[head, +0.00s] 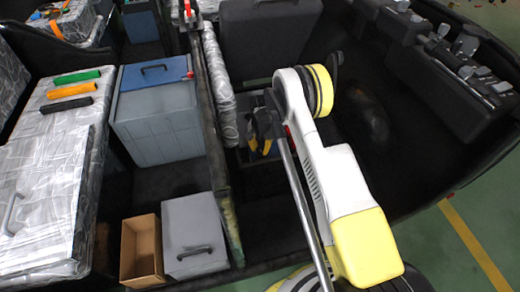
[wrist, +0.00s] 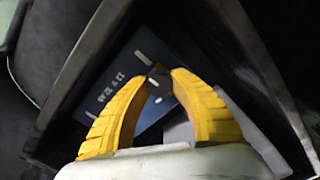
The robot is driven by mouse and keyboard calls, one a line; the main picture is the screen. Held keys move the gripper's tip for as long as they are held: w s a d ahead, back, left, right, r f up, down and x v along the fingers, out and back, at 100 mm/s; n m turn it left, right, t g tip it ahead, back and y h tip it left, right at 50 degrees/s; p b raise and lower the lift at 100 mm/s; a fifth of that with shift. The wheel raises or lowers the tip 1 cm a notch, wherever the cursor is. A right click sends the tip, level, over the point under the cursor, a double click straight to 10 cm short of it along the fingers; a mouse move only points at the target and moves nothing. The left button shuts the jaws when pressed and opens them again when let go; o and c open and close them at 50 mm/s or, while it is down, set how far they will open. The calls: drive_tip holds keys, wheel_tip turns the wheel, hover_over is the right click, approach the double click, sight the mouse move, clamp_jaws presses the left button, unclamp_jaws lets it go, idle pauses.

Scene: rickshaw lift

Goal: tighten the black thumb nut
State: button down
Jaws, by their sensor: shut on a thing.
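My gripper (wrist: 160,76) shows in the wrist view with its two ridged yellow fingers closed at the tips on a small dark piece, the black thumb nut (wrist: 157,82). The nut sits in front of a dark blue plate (wrist: 127,62) with pale slots and white lettering. The fingertips hide part of the nut, and I cannot tell how tight it is. In the head view my gripper (head: 261,133) reaches down into the dark recess below the seat back, and the nut is hidden there.
Dark walls (wrist: 262,70) close in around my gripper. In the head view, a grey box with a blue lid (head: 155,108), a cardboard box (head: 142,250) and a grey box (head: 194,236) stand left of the divider. Colored grips (head: 77,76) lie on the silver seat (head: 45,165).

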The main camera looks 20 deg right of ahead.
sight(260, 148)
drive_tip(key=shift+m, duration=0.5)
drive_tip(key=c, duration=1.4)
unclamp_jaws()
drive_tip(key=shift+o, duration=0.2)
drive_tip(key=shift+r, duration=0.1)
wheel_tip(260, 148, up, 12)
